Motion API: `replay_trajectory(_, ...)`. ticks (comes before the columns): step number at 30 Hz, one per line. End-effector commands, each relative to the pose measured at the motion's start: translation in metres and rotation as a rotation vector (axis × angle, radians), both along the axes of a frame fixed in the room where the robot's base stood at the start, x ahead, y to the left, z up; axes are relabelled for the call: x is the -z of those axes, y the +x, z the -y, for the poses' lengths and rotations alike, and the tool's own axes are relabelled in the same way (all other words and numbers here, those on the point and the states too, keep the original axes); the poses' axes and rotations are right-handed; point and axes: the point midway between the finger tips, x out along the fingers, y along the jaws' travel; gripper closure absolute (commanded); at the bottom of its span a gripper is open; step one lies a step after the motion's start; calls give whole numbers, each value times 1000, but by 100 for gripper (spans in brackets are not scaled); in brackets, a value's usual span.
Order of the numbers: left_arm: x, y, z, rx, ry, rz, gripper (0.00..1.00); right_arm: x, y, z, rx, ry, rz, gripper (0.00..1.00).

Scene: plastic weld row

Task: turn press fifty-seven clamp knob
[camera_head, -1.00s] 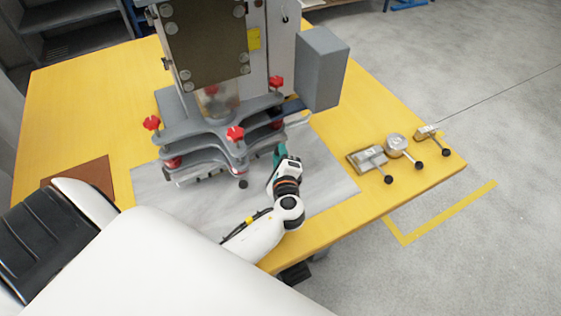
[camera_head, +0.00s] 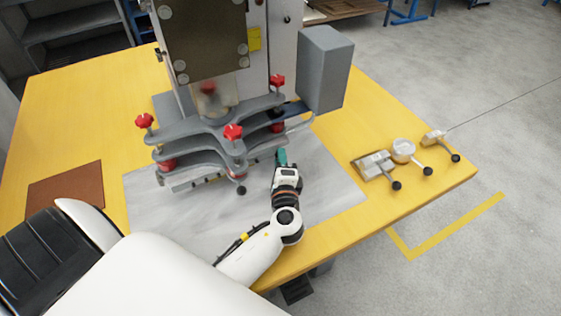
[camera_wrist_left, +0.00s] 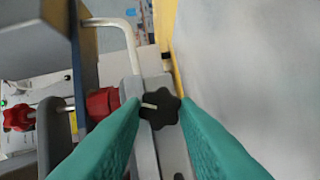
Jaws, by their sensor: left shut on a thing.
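The grey press (camera_head: 222,150) stands on the yellow table with red star knobs, such as the front one (camera_head: 233,132), on its stacked plates. A black clamp knob (camera_wrist_left: 160,108) shows in the left wrist view, on a grey bar beside a red knob (camera_wrist_left: 102,103). My left gripper (camera_head: 281,157) is at the right front of the press, its teal fingertips (camera_wrist_left: 160,106) on both sides of the black knob and shut on it. In the head view that knob is hidden by the gripper. Another small black knob (camera_head: 241,190) hangs at the press front. My right gripper is not in view.
Several metal parts with black-ended handles (camera_head: 375,165) lie near the table's right edge. A brown mat (camera_head: 66,190) lies at the left. A grey box (camera_head: 325,70) juts from the press's right side. The pale sheet (camera_head: 185,215) before the press is mostly clear.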

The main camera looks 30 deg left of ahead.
Motion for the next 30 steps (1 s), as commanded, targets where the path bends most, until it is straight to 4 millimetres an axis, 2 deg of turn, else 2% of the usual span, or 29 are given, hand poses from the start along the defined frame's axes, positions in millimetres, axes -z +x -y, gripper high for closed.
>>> replay_trajectory(2,-1,1,-1,-2,1,3,95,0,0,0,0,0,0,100)
replay_trajectory(3,-1,1,-1,-1,1,3,66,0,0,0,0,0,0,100)
replay_trajectory(6,-1,0,0,-1,1,2,51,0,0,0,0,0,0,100)
replay_trajectory(17,0,-4,3,0,1,-1,51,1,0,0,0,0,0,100)
replay_trajectory(20,0,-14,11,1,-1,-1,51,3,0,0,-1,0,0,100)
replay_trajectory(30,-5,-70,54,0,-1,-2,51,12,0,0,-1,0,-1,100)
